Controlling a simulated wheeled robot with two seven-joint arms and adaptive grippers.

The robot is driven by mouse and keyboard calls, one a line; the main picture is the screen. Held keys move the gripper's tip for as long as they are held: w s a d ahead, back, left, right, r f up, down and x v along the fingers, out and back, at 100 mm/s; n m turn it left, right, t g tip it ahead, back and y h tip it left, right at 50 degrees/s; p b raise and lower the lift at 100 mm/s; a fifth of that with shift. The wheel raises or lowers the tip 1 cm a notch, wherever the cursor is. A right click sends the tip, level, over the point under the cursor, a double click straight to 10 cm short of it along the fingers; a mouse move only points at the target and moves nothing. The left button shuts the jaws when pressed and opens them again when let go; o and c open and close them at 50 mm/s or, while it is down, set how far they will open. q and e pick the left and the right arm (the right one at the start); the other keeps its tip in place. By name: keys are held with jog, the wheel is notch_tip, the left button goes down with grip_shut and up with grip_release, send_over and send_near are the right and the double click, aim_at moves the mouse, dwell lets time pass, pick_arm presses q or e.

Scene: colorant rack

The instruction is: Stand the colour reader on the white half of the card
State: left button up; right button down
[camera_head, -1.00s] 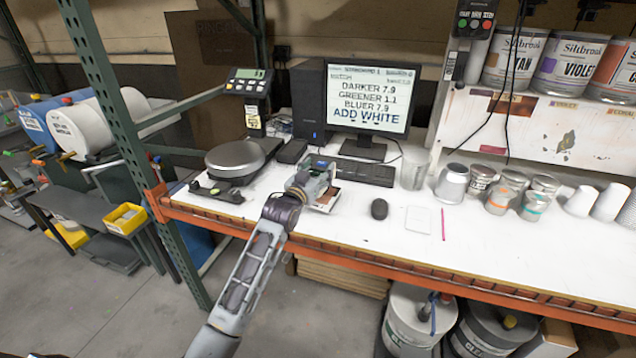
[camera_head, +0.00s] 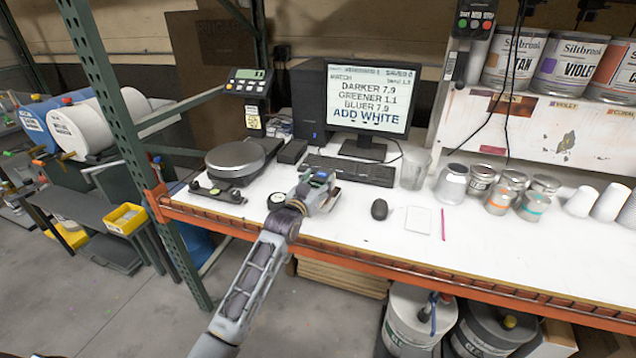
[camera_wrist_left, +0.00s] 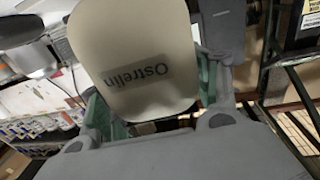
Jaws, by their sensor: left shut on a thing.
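My left gripper (camera_head: 318,194) is over the white bench, in front of the keyboard, shut on the colour reader. The reader (camera_head: 320,177) shows a small dark screen in the head view. In the left wrist view the reader (camera_wrist_left: 140,50) is a cream body lettered "Ostrelin", held between green finger pads. A dark brown edge (camera_head: 335,195) shows just beside the gripper; it may be part of the card, mostly hidden by the gripper. I cannot make out the card's white half, nor whether the reader touches anything below. My right gripper is not in view.
A round scale (camera_head: 236,158) stands at the left, and a small round thing (camera_head: 276,200) lies left of the gripper. The keyboard (camera_head: 350,170) is behind. A mouse (camera_head: 379,209), a white square pad (camera_head: 418,220) and a pink stick (camera_head: 443,224) lie to the right, with cans beyond.

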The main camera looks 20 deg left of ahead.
pick_arm(q)
jog(key=o, duration=1.7)
jog(key=shift+r, duration=0.1)
jog(key=shift+s, duration=0.2)
jog(key=shift+s+a, duration=0.15)
jog(key=shift+s, duration=0.65)
jog(key=shift+s+a, duration=0.2)
jog(key=shift+s, duration=1.35)
jog(key=s, duration=0.6)
jog(key=shift+s+a+b, duration=0.35)
jog(key=shift+s+a, duration=0.05)
jog(key=shift+a, duration=0.05)
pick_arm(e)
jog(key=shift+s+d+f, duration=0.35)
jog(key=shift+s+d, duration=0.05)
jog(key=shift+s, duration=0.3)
